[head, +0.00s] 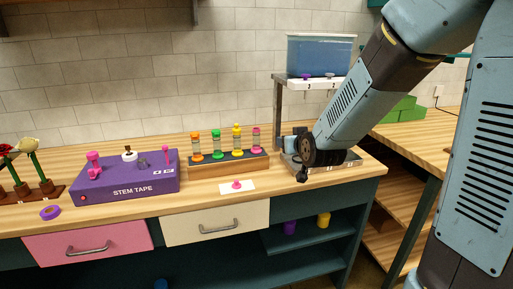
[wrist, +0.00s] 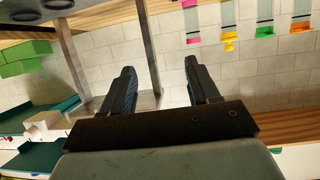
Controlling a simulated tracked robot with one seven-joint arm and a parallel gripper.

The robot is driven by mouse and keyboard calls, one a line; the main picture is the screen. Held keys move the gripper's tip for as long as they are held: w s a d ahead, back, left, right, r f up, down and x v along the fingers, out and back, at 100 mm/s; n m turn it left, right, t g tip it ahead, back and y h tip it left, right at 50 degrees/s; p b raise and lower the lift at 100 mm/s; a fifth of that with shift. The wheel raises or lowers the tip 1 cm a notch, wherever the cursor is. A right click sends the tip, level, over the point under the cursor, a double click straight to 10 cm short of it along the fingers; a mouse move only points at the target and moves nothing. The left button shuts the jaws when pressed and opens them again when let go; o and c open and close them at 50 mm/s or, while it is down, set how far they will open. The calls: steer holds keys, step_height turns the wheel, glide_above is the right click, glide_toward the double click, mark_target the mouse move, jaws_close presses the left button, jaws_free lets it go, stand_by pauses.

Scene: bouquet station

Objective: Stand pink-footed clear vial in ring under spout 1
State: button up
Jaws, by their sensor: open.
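The pink-footed clear vial (head: 256,140) stands at the right end of a wooden rack, with pink at its upper end and clear glass below. It also shows upside down in the wrist view (wrist: 193,20). The spout unit (head: 320,83) sits under a blue tank, with markings too small to read well. Below it is a metal base (head: 349,158), partly hidden by my arm; dark rings (wrist: 57,4) show at the wrist view's top left. My gripper (wrist: 159,64) is open and empty, in front of the base and right of the rack.
Orange, green and yellow vials (head: 237,140) share the rack (head: 228,166). A white card (head: 249,188) with a pink piece lies in front. The purple stem tape box (head: 125,182) is at left. The dispenser's post (head: 278,106) stands between rack and base.

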mark_target(257, 140)
steer(key=w+a+f+t+y, duration=0.2)
steer(key=w+a+f+t, duration=0.15)
steer(key=a+f, duration=0.35)
steer(key=shift+n, duration=0.3)
steer(key=x, duration=1.3)
steer(key=shift+w+r, duration=0.15)
steer(key=shift+w, duration=0.1)
jaws_close()
